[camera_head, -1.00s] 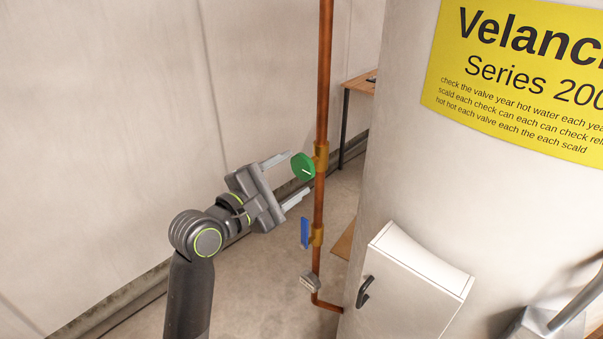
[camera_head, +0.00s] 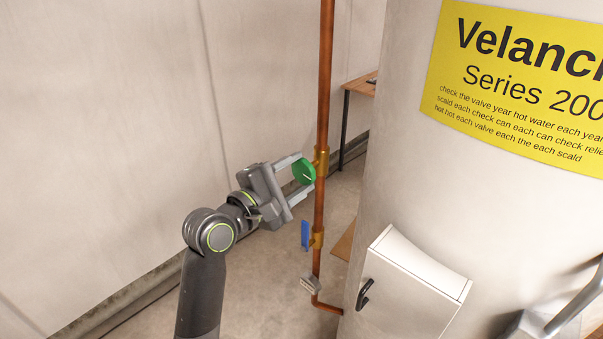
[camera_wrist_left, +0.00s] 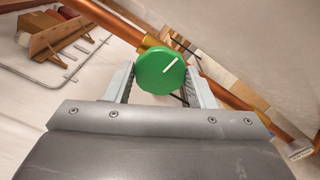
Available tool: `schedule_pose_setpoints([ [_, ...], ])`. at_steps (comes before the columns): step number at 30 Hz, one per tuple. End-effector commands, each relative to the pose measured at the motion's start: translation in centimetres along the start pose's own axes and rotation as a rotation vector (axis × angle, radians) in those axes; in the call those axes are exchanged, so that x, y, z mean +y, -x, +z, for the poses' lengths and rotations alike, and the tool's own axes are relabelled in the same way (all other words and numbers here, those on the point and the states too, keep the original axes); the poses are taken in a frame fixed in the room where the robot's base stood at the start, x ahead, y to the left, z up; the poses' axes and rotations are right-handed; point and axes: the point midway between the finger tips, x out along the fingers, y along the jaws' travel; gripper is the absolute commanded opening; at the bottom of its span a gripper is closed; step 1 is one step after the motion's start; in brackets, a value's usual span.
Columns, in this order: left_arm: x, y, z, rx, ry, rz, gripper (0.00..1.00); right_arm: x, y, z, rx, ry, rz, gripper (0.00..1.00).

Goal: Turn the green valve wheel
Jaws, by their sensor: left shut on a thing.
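The green valve wheel (camera_head: 304,172) is a round disc with a white line on its face, on a brass fitting of the vertical copper pipe (camera_head: 320,210). My left gripper (camera_head: 303,174) is shut on the wheel, with one finger on each side of its rim. In the left wrist view the wheel (camera_wrist_left: 160,70) sits between the two fingers, and its white line slants up to the right. My right gripper cannot be made out; a blurred grey arm part shows at the lower right of the head view.
A blue lever (camera_head: 305,235) is on the same pipe below the wheel. A grey tag (camera_head: 310,285) is near the pipe's bend. A white box with a black handle (camera_head: 415,285) is on the large tank (camera_head: 440,190) at the right. A wall stands behind my left arm.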

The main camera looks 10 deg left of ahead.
Motion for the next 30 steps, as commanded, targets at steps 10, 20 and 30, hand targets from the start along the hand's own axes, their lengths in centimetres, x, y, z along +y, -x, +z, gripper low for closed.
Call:
schedule_pose_setpoints([
  [10, -0.1, 0.02, -0.05, 0.0, -0.181, -0.003, 0.37, -0.05, -0.33, -0.01, 0.001, 0.0, 0.0, 0.36],
  [20, -0.25, 0.02, -0.15, 0.001, -0.305, -0.004, 0.37, -0.22, -0.78, 0.02, 0.001, -0.001, -0.002, 0.36],
  [30, -0.2, 0.03, -0.14, 0.002, -0.473, -0.006, 0.37, -0.5, -1.09, 0.06, 0.001, -0.002, -0.005, 0.36],
])
